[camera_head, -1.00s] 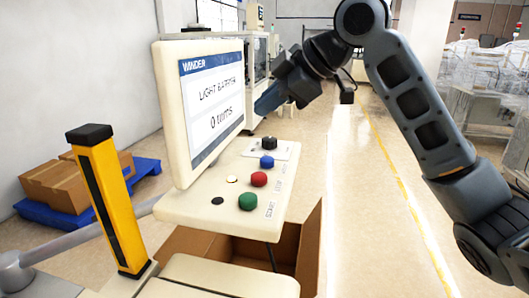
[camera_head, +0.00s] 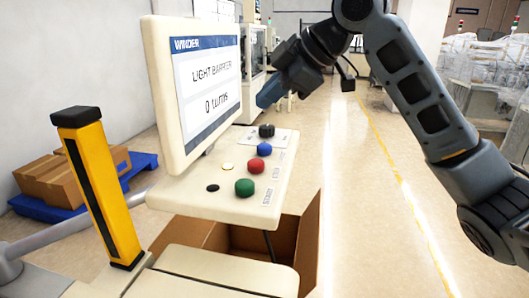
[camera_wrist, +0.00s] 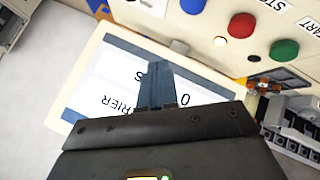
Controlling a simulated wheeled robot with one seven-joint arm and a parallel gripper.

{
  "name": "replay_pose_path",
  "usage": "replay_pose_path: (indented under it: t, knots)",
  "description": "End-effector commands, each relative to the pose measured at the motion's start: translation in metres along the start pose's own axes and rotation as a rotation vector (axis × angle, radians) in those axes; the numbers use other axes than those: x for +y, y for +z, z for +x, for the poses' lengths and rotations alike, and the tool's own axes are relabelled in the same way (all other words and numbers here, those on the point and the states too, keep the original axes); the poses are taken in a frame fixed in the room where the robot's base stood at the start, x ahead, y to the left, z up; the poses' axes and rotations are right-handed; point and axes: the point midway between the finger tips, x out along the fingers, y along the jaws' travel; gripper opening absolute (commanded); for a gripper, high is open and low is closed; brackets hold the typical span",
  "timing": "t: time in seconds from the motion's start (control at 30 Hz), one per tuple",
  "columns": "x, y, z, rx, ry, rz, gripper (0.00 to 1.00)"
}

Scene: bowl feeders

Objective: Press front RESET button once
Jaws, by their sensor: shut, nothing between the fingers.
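The winder panel (camera_head: 180,200) carries a blue button (camera_head: 264,149), a red button (camera_head: 256,166) and a green button (camera_head: 244,187) in a row. Their labels are too small to read surely in the head view; in the wrist view the red one is beside "STOP" and the green one beside "START". The blue button (camera_wrist: 193,5) is cut by the top edge there, and its label does not show. My gripper (camera_head: 266,98) is shut and empty. It is above the far end of the panel, beside the screen, apart from every button. Its fingers (camera_wrist: 154,72) show in front of the screen in the wrist view.
The upright screen (camera_head: 207,85) borders the panel on its left. A black knob (camera_head: 266,130) stands at the panel's far end. A yellow post (camera_head: 103,190) is at the near left. An open cardboard box (camera_head: 300,240) sits below. Floor to the right is clear.

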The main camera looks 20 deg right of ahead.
Motion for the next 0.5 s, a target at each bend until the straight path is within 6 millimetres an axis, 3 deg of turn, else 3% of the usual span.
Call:
replay_pose_path:
  t: [0.2, 0.5]
  knots:
    - [-0.018, 0.018, 0.025, -0.001, 0.0, 0.0, 0.0]
    - [-0.031, 0.03, 0.042, 0.0, 0.0, -0.001, 0.0]
